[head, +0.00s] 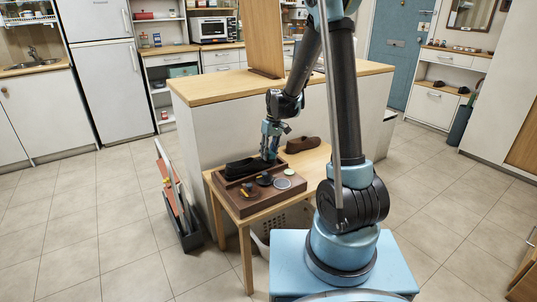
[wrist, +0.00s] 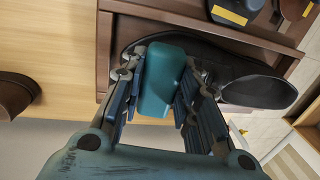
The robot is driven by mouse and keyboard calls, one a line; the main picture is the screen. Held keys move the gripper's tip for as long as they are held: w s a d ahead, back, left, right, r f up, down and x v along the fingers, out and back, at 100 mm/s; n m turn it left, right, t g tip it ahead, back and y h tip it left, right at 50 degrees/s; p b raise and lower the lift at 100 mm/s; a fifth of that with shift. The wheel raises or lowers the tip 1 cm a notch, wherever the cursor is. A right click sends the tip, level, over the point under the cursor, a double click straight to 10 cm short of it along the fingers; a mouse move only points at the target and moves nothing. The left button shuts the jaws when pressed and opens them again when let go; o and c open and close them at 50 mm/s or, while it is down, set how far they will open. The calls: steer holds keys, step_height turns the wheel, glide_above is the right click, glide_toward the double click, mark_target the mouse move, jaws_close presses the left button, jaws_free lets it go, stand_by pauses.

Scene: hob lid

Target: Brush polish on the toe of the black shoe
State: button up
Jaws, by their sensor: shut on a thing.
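The black shoe (head: 243,167) lies along the back of a brown wooden tray (head: 247,209) on a small table. In the wrist view the black shoe (wrist: 225,72) runs left to right, its opening at the right and its toe at the left. My gripper (head: 269,157) is over the shoe's right end in the head view. In the wrist view my gripper (wrist: 158,95) is shut on a teal block, seemingly the brush (wrist: 163,78), over the toe end. Its bristles are hidden, and I cannot tell whether it touches the shoe.
A brown shoe (head: 303,145) stands on the small table (head: 299,163) behind the tray. A round tin (head: 282,183) and dark items with yellow parts sit in the tray's front. A white counter (head: 222,133) rises behind. A rack of boards (head: 177,200) stands on the floor left.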

steer(key=shift+w+d, duration=0.45)
steer(key=shift+d, duration=0.2)
steer(key=shift+s+a, duration=0.5)
steer(key=shift+a, duration=0.25)
steer(key=shift+w+d+f, duration=0.2)
steer(key=shift+w+d, duration=0.25)
steer(key=shift+d, duration=0.3)
steer(key=shift+s+a+r, duration=0.25)
steer(key=shift+s+a, duration=0.2)
steer(key=shift+a, duration=0.3)
stand_by(2.3)
steer(key=shift+w+d+r, duration=0.1)
steer(key=shift+d+r, duration=0.05)
steer(key=shift+r, duration=1)
steer(key=shift+w+d+r, duration=0.1)
steer(key=shift+d+r, duration=0.1)
steer(key=shift+r, duration=0.95)
steer(key=shift+w+d+r, duration=0.1)
steer(key=shift+d+r, duration=0.05)
steer(key=shift+r, duration=1)
